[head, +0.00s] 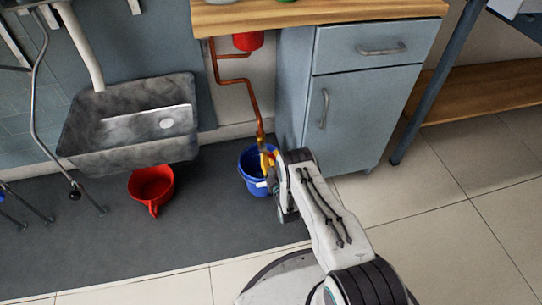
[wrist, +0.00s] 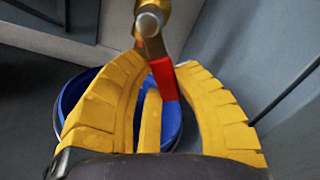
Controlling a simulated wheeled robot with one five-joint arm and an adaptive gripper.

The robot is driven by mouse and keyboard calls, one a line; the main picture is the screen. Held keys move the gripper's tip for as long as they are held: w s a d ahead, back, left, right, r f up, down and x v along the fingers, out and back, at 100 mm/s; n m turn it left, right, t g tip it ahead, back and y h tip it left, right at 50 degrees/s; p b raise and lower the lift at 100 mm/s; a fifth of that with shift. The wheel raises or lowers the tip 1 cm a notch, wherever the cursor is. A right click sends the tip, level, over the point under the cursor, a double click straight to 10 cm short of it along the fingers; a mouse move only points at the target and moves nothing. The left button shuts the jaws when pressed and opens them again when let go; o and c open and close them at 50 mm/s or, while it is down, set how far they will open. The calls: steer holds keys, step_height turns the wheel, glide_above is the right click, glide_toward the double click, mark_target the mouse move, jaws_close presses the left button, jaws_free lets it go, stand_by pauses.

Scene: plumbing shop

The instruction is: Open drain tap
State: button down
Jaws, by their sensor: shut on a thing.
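The drain tap is a brass fitting (wrist: 150,22) with a red lever (wrist: 164,80), seen in the wrist view. A copper pipe (head: 252,98) runs down to it beside the cabinet in the head view. My gripper (wrist: 160,70) has its yellow fingers on both sides of the red lever and is shut on it; the exact contact is hard to see. The lever points downward from the fitting, slightly slanted. A blue bucket (head: 252,183) stands on the floor below the tap; it also shows behind my fingers in the wrist view (wrist: 72,98). My gripper hides part of the tap in the head view.
A grey-blue cabinet (head: 362,105) stands close to the right of the tap, under a wooden worktop (head: 320,10). The tiled floor (head: 435,220) at right is clear.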

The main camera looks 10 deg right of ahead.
steer(key=shift+a+f+m, duration=0.25)
steer(key=shift+a+m, duration=0.05)
steer(key=shift+m, duration=0.7)
steer(key=c, duration=0.9)
jaws_free()
steer(key=shift+a, duration=0.1)
steer(key=shift+s, duration=0.1)
steer(key=shift+s, duration=3.65)
